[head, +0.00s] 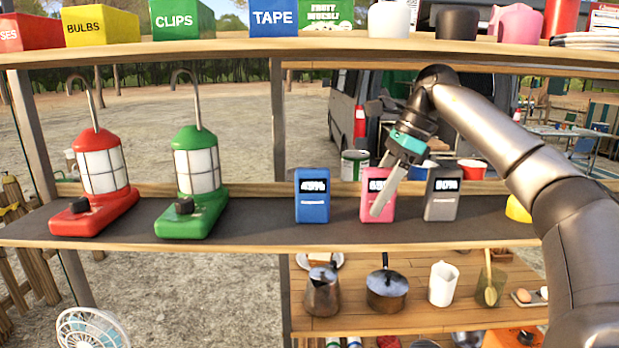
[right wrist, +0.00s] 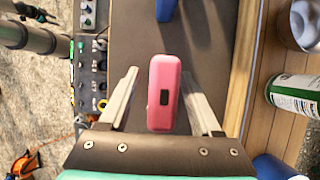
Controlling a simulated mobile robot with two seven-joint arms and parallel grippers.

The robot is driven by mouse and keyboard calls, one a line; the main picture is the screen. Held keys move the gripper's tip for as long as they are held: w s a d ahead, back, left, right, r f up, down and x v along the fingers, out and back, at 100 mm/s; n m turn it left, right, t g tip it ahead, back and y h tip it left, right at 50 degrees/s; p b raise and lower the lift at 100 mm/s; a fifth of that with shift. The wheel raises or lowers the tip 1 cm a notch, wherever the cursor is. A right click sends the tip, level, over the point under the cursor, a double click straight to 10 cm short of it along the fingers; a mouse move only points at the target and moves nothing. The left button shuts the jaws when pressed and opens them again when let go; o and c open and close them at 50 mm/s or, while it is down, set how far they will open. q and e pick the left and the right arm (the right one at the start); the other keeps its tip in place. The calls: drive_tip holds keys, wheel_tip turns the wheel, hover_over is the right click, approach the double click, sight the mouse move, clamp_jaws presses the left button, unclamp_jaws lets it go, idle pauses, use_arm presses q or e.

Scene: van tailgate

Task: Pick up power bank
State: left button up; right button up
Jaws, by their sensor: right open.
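Three power banks stand upright in a row on the dark middle shelf in the head view: a blue one (head: 312,195) reading 45%, a pink one (head: 371,184) whose reading is partly hidden, and a grey one (head: 441,194) reading 80%. My right gripper (head: 384,200) is at the pink one and covers part of its front. In the right wrist view the pink power bank (right wrist: 164,95) stands between the two spread fingers of my right gripper (right wrist: 160,78), with a gap visible on each side. My left gripper is not in view.
A red lantern (head: 104,175) and a green lantern (head: 196,172) stand left on the same shelf. A top shelf (head: 230,47) with labelled boxes and cups runs above. A lower wooden shelf (head: 335,327) holds a kettle, pot and jug. Shelf space between green lantern and blue bank is clear.

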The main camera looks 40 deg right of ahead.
sight(298, 222)
drive_tip(key=w+a, duration=0.4)
drive_tip(key=a, duration=0.1)
drive_tip(key=shift+f+p, duration=0.1)
drive_tip(key=shift+p, duration=0.25)
drive_tip(key=shift+w+a+f, duration=0.1)
drive_tip(key=shift+w+a, duration=0.3)
drive_tip(key=shift+w, duration=0.1)
drive_tip(key=w+a, duration=0.2)
drive_tip(key=w+a+p, duration=0.1)
drive_tip(key=shift+a+f, duration=0.3)
drive_tip(key=shift+a, duration=0.1)
drive_tip(key=shift+w+a+f, duration=0.1)
drive_tip(key=shift+w+f, duration=0.05)
drive_tip(key=shift+f, duration=0.05)
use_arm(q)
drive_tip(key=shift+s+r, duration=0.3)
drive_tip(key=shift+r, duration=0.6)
use_arm(e)
clamp_jaws()
